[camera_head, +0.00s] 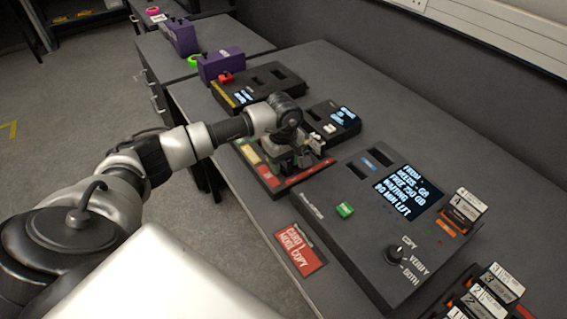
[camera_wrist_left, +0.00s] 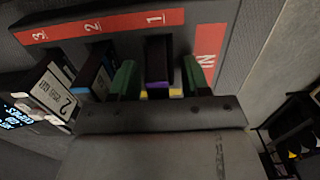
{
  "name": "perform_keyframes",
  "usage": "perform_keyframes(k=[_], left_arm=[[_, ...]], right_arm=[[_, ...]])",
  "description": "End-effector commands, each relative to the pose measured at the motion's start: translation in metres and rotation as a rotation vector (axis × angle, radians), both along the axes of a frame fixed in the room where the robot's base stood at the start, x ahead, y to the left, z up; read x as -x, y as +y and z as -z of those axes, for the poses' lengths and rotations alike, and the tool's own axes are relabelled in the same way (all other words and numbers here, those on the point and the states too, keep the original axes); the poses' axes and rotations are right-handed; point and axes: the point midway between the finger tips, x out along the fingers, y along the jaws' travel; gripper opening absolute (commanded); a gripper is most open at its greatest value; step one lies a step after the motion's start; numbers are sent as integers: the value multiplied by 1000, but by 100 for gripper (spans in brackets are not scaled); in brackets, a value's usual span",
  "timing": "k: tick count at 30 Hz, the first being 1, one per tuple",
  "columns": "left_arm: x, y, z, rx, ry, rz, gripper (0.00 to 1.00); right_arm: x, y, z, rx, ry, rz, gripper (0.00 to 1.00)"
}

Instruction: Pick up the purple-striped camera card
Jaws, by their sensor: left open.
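In the left wrist view, the purple-striped camera card (camera_wrist_left: 157,66) stands in the slot marked 1 of the grey tray with red labels (camera_wrist_left: 215,25). It is dark with a purple band and yellow and white marks at its near end. My left gripper (camera_wrist_left: 158,75) is open, with one green-padded finger on each side of the card. I cannot tell whether either finger touches it. In the head view, my left gripper (camera_head: 306,156) is over the tray (camera_head: 268,180) and hides the card. My right gripper is not in view.
A blue-striped card (camera_wrist_left: 93,74) stands close to the left finger, and a white-labelled card (camera_wrist_left: 52,90) is further left. A copier box with a screen (camera_head: 375,220) is right of the tray. Purple cases (camera_head: 220,65) are at the back. A red sign (camera_head: 300,250) lies near the desk edge.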

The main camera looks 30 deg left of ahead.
Motion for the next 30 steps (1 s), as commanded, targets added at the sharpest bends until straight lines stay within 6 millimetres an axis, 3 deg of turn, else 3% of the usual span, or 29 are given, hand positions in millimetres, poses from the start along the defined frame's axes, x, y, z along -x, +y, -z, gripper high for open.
perform_keyframes(k=[4,13,23,30], left_arm=[[0,0,0,0,-1,0,45],[0,0,0,0,-1,0,0],[0,0,-2,1,-2,-1,0],[-1,0,-23,0,-5,1,0]], right_arm=[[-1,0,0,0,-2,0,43],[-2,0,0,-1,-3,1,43],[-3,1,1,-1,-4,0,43],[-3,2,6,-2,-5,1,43]])
